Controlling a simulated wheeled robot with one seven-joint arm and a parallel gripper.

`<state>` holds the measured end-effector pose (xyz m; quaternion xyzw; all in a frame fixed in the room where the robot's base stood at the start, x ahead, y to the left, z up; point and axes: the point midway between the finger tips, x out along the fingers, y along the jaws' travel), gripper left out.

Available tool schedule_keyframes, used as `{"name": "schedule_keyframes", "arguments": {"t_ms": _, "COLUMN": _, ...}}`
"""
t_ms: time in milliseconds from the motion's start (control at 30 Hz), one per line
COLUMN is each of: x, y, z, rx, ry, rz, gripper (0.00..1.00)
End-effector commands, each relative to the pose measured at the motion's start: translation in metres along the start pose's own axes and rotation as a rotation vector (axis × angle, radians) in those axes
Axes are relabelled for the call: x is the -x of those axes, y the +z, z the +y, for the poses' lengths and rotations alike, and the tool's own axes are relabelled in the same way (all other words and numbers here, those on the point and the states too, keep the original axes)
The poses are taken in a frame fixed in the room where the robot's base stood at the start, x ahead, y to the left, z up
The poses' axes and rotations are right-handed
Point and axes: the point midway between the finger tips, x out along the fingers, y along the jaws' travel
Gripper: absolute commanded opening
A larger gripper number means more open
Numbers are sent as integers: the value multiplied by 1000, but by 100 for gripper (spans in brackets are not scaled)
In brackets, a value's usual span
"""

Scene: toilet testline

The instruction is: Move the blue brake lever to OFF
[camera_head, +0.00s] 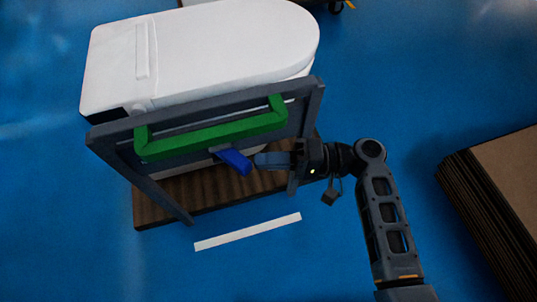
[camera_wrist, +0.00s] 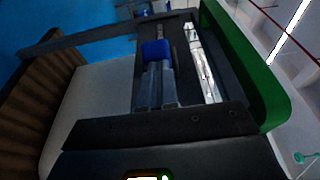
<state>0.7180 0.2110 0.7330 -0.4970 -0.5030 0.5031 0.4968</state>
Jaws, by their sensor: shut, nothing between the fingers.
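The blue brake lever (camera_head: 234,160) sticks out from the grey frame, just below the green handle. It points toward the front and slightly right. My gripper (camera_head: 260,161) reaches in from the right, its shut fingers right beside the lever's free end. In the wrist view the blue lever (camera_wrist: 156,50) shows just beyond the tips of the shut fingers (camera_wrist: 155,72). I cannot tell whether the fingertips touch it. No OFF marking is readable.
The green handle (camera_head: 215,135) spans the grey frame (camera_head: 103,140) above the lever. A white toilet (camera_head: 215,50) stands behind, on a brown ribbed base (camera_head: 160,208). A cardboard stack (camera_head: 500,190) lies at right. A white strip (camera_head: 248,231) marks the open blue floor in front.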

Motion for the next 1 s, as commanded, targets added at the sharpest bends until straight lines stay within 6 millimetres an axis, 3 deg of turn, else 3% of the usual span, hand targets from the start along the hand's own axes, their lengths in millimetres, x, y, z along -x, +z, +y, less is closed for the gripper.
{"name": "schedule_keyframes", "arguments": {"t_ms": 367, "x": -8, "y": 18, "z": -2, "rx": -3, "ry": -1, "rz": 145, "gripper": 0}}
{"name": "schedule_keyframes", "arguments": {"t_ms": 1000, "x": -52, "y": 61, "z": 5, "rx": -2, "ry": -3, "rz": 742, "gripper": 0}}
